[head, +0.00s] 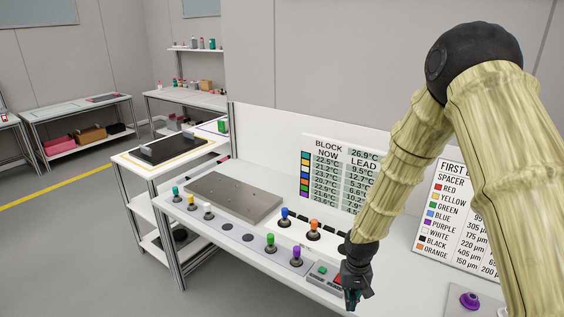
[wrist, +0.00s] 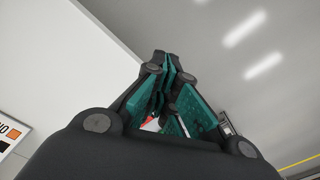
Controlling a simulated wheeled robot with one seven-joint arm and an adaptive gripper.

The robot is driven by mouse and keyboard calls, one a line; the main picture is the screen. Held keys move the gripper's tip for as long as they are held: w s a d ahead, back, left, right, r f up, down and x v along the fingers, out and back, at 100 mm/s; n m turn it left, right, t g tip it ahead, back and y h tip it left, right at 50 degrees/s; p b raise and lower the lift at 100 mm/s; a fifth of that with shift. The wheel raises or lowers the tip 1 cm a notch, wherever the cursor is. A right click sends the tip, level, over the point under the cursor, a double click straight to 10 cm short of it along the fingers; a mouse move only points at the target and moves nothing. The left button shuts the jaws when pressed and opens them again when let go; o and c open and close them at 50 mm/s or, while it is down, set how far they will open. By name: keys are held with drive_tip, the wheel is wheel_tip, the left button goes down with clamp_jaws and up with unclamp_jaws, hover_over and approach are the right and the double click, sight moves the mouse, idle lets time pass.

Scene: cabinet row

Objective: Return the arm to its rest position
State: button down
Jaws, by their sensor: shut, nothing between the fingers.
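My gripper (head: 353,294) hangs pointing down at the front edge of the white workbench in the head view, beside a small grey control box with green and red parts (head: 327,274). My arm comes in from the right, bends at a dark joint at the top and reaches down to the bench. In the wrist view, my gripper's teal finger pads (wrist: 168,95) are close together with nothing held between them. A small bit of red shows behind the fingers there.
The bench carries a grey metal plate (head: 234,196) and several coloured knobs, including blue (head: 285,214), orange (head: 314,226) and purple (head: 297,252). A temperature board (head: 345,172) and a spacer chart (head: 458,218) stand at the back. Open floor (head: 75,255) lies to the left.

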drive_tip(key=s+f+y+b, duration=0.1)
drive_tip(key=s+f, duration=1.5)
drive_tip(key=s, duration=0.5)
drive_tip(key=s+d+f, duration=0.1)
drive_tip(key=s, duration=0.7)
drive_tip(key=s+d+f+h+b, duration=0.1)
drive_tip(key=s+d+f, duration=0.1)
drive_tip(key=s, duration=0.5)
drive_tip(key=shift+s+f, duration=0.25)
drive_tip(key=shift+s, duration=0.1)
